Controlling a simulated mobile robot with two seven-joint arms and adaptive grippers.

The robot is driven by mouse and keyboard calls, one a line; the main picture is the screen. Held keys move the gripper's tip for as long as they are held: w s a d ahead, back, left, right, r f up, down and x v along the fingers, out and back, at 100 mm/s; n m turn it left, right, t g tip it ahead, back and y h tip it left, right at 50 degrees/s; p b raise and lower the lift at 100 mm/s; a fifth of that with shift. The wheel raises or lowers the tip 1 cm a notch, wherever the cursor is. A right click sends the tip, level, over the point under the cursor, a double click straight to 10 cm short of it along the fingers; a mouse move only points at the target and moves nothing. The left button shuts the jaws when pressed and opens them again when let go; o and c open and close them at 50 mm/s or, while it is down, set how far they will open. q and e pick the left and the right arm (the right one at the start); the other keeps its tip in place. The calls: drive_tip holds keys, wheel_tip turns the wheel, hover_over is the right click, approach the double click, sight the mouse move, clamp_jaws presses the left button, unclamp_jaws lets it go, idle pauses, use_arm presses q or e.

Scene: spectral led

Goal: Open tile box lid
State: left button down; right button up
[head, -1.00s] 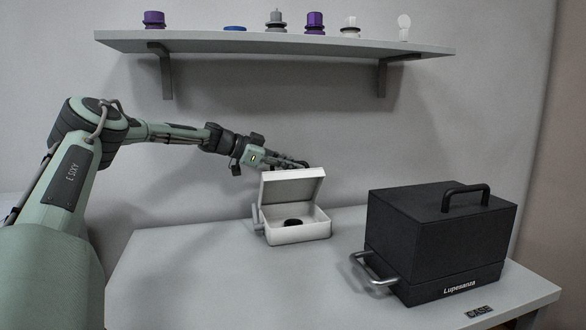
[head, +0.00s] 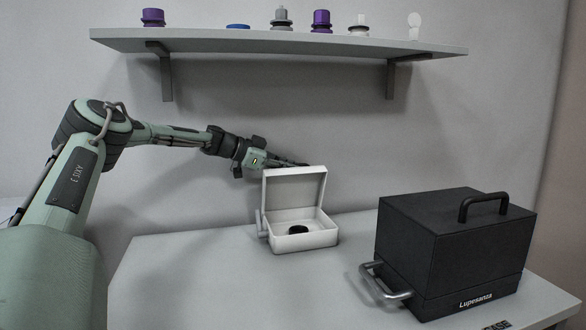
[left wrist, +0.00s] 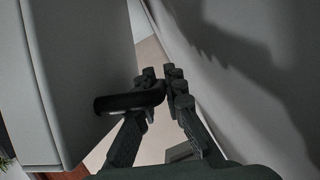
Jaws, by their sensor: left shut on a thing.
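The white tile box (head: 303,242) stands on the table with its lid (head: 294,191) raised, hinged at the back and close to upright. A black round piece (head: 298,230) lies inside the box. My left gripper (head: 300,164) is behind the lid's upper edge, its fingertips mostly hidden there. In the left wrist view, the gripper (left wrist: 162,78) is closed around a dark handle (left wrist: 125,101) that sticks out beside a pale panel, seemingly the lid's outer face (left wrist: 70,80). My right gripper is not in view.
A black case (head: 450,250) with a top handle and a silver side handle stands at the right of the table (head: 210,275). A wall shelf (head: 280,42) above holds several small coloured pieces. The table left of the box is clear.

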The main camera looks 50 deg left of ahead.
use_arm(q)
drive_tip(key=c, duration=1.9)
unclamp_jaws()
drive_tip(key=shift+r, duration=0.35)
drive_tip(key=shift+o, duration=0.2)
drive_tip(key=shift+f, duration=0.15)
drive_tip(key=v, duration=1.2)
